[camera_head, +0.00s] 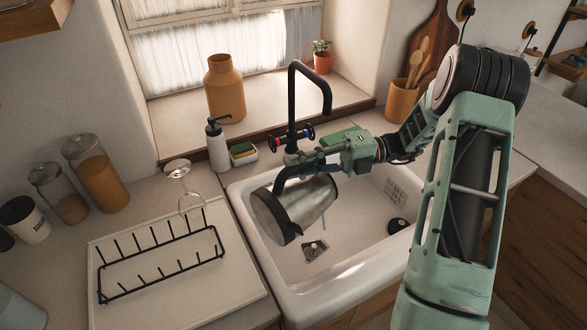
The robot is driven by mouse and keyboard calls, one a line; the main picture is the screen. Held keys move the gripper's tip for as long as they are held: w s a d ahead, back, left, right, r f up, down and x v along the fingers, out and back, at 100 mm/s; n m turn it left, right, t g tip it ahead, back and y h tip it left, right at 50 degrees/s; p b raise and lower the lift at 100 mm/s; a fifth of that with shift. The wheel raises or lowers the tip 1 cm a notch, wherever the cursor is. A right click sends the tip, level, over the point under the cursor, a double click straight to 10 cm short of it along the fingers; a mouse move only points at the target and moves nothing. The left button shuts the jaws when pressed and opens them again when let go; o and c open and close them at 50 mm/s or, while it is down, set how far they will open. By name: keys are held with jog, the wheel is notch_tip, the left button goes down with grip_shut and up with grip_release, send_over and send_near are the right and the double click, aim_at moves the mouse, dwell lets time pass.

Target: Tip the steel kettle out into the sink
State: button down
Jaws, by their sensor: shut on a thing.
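The steel kettle (312,196) hangs tilted over the left part of the white sink (352,273), its dark-rimmed end pointing down and to the left. My gripper (288,179) is shut on the kettle's dark handle, above the kettle body. A thin pale streak shows just below the kettle, near the drain (314,250); I cannot tell for sure whether it is liquid. The inside of the kettle is hidden.
A black tap (293,100) rises close behind the kettle. A black dish rack (165,264) and an upturned glass (180,172) are to the left. A soap bottle (217,150) and sponge holder (243,153) stand behind the sink. A dark round object (397,226) lies in the sink's right side.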

jog(key=shift+w+d+r+m+y, duration=0.15)
jog(key=shift+w+d+r+y, duration=0.25)
jog(key=shift+d, duration=0.25)
jog(key=shift+w+d+r+m+y, duration=0.15)
jog(key=shift+w+d+r+y, duration=0.15)
jog(key=shift+w+d+y, duration=0.25)
jog(key=shift+w+d+r+m+y, duration=0.15)
jog(key=shift+w+d+y, duration=0.2)
jog(key=shift+d, duration=0.25)
jog(key=shift+w+d+r+m+y, duration=0.15)
jog(key=shift+w+d+y, duration=0.15)
jog(key=shift+d, duration=0.3)
jog(key=shift+w+d+r+m+y, duration=0.1)
jog(key=shift+w+d+m+y, duration=0.35)
jog(key=shift+d, duration=0.45)
jog(key=shift+w+d, duration=0.1)
jog(key=shift+w, duration=0.05)
jog(key=shift+w+d+m+y, duration=0.4)
jog(key=shift+d+y, duration=0.15)
jog(key=shift+d, duration=0.15)
jog(key=shift+w+d, duration=0.15)
jog(key=shift+d, duration=0.05)
jog(key=shift+w+d+t+y, duration=0.1)
jog(key=shift+d+t+y, duration=0.05)
jog(key=shift+t+y, duration=0.15)
